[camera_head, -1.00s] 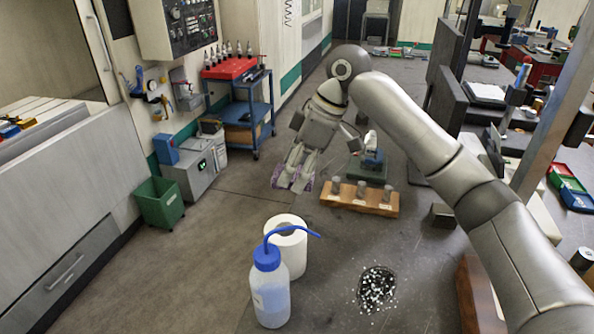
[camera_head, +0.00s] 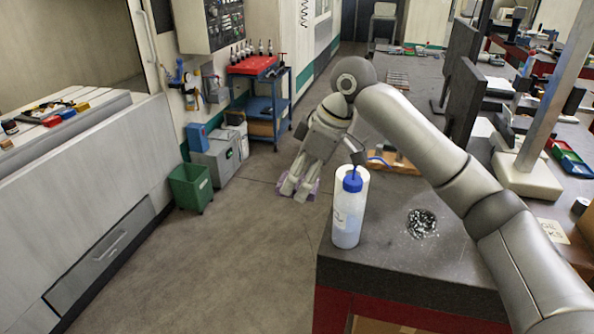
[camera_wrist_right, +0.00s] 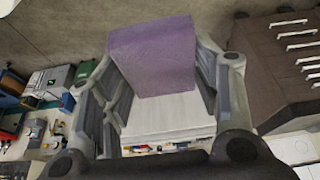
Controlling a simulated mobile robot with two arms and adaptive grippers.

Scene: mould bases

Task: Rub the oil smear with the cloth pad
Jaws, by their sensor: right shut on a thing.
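The purple cloth pad (camera_wrist_right: 150,55) fills the middle of the right wrist view, with a pale grey block (camera_wrist_right: 170,115) against it. My right gripper (camera_wrist_right: 160,75) is shut on the pad. In the head view the right gripper (camera_head: 299,187) hangs left of the workbench, above the floor, and a little purple of the pad (camera_head: 312,189) shows at its tips. A dark patch with white granules (camera_head: 422,223) lies on the bench top; I cannot tell whether it is the oil smear. The pad is well apart from it. My left gripper is not in view.
The grey-topped workbench (camera_head: 400,270) has its edges showing. A blue-capped wash bottle (camera_head: 348,215) stands at its left edge, before a white paper roll (camera_head: 362,176). A wooden block (camera_head: 400,165) is partly behind my arm. A green bin (camera_head: 190,187) stands left, across open floor.

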